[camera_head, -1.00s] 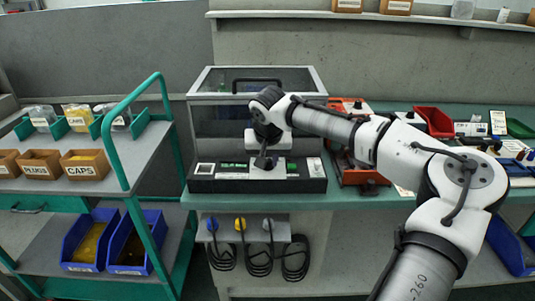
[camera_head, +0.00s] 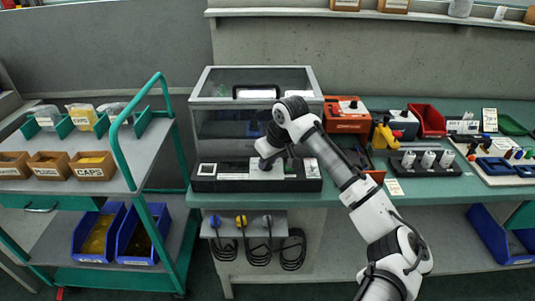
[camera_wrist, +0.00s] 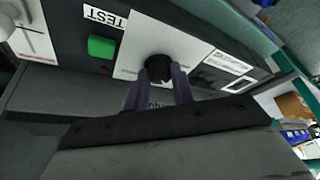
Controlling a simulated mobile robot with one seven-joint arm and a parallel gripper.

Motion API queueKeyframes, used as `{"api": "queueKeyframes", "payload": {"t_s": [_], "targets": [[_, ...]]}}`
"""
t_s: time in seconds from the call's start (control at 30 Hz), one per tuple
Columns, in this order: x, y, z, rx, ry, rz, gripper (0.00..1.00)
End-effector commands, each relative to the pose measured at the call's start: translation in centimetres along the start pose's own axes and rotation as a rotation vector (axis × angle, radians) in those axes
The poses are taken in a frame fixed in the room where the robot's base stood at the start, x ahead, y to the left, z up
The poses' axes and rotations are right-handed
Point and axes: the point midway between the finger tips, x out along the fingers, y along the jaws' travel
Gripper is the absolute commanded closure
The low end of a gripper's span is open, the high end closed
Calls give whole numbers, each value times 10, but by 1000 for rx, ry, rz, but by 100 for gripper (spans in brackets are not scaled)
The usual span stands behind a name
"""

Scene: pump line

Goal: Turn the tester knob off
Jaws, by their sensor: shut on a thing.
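The tester (camera_head: 215,178) is a long black box with white label plates on the bench, in front of a clear-sided cabinet. Its black round knob (camera_wrist: 159,67) sits on a white plate in the wrist view, right of a green button (camera_wrist: 101,47) and the TEST label. My gripper (camera_wrist: 162,78) is shut on the knob, with one finger on each side of it. In the head view my gripper (camera_head: 266,163) reaches the tester's front from the right, and the knob is hidden there. The knob's pointer position cannot be made out.
The clear cabinet (camera_head: 255,73) with a dark handle stands behind the tester. A green-framed trolley (camera_head: 130,130) with bins stands at left. Plugs on cables (camera_head: 241,221) hang below. Red trays, a yellow tool (camera_head: 385,134) and bottles in a black rack (camera_head: 425,170) lie right.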

Motion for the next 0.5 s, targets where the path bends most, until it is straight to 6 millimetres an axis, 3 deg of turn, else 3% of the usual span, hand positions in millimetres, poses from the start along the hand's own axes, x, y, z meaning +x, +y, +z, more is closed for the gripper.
{"api": "queueKeyframes", "payload": {"t_s": [0.5], "targets": [[0,3,-1,-410,-3,-174,98]]}}
